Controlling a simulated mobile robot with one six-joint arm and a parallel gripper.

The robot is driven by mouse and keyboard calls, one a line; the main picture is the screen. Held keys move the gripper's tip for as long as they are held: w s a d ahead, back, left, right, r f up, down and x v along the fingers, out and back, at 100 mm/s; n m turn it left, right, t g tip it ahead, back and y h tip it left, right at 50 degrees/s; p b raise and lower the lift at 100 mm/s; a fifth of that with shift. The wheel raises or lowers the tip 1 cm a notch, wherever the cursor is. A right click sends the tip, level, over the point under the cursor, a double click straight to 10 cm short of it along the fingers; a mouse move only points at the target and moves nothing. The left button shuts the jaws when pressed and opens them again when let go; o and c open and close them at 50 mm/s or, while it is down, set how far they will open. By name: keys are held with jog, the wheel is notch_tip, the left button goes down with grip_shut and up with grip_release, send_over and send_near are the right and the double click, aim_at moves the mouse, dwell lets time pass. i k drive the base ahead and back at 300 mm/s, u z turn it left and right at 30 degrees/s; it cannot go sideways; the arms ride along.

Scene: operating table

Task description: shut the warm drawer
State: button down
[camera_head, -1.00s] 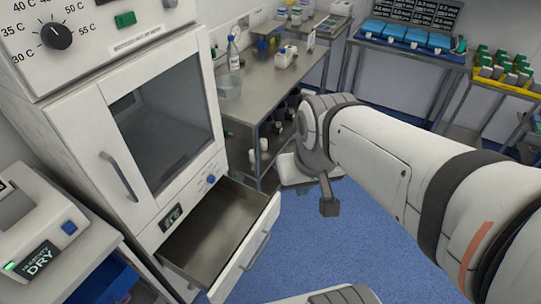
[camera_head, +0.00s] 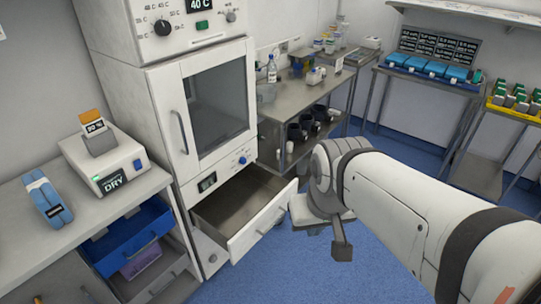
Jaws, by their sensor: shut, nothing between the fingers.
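The warm drawer (camera_head: 262,230) is pulled out under the glass door of the tall white warming cabinet (camera_head: 163,105). Its grey metal inside is empty, and its white front with a bar handle faces the lower right. My arm comes in from the right. The dark grey end piece of my gripper (camera_head: 342,250) hangs down at the arm's far end, to the right of the drawer front and apart from it in the picture. It looks shut and empty. Part of the wrist is hidden behind the arm.
A dryer box (camera_head: 105,160) stands on the left counter, above an open blue drawer (camera_head: 135,235). A steel bench (camera_head: 300,100) with bottles is behind the drawer. Blue floor (camera_head: 300,275) is clear in front of the drawer.

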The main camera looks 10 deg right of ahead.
aim_at(241, 211)
jog(key=u, duration=0.05)
jog(key=i, duration=1)
jog(key=u, duration=0.05)
